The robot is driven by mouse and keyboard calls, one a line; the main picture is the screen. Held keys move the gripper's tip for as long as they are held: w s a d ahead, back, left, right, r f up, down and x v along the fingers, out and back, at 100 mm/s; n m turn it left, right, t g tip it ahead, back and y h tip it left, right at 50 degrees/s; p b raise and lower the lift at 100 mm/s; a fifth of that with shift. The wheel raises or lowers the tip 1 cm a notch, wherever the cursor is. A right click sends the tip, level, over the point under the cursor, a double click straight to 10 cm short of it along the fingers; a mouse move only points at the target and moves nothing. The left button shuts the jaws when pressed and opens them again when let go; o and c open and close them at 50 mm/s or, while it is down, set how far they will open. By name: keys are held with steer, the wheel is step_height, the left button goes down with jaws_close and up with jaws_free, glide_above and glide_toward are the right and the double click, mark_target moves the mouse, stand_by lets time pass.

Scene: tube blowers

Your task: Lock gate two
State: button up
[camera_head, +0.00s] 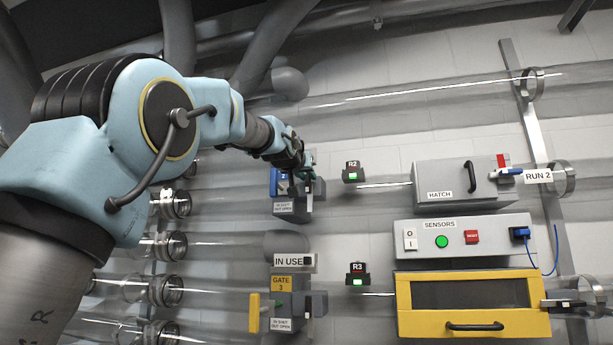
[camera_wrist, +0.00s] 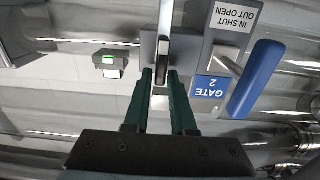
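Gate two's grey housing (camera_wrist: 232,38) has a blue "GATE 2" label (camera_wrist: 208,86) and a sign "IN SHUT OUT OPEN"; the wrist view shows it upside down. Its blue handle (camera_wrist: 257,79) stands on a short metal stem beside the housing. On the housing's other side is a grey block with an upright dark and metal tab (camera_wrist: 163,48). My gripper (camera_wrist: 160,74) is open, its two green fingertips apart at the end of this tab. I cannot tell whether they touch it. In the head view my gripper (camera_head: 307,176) partly hides gate two (camera_head: 284,207).
Gate three (camera_head: 281,283), with a yellow handle (camera_head: 254,313) and an "IN USE" tag (camera_head: 293,260), is below. The R2 indicator (camera_head: 352,172) and R3 indicator (camera_head: 357,274) show green. The hatch box (camera_head: 448,194), sensors box (camera_head: 460,254) and yellow box (camera_head: 472,326) stand right. Clear tubes run across.

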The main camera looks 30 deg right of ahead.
jaws_close()
stand_by(1.0)
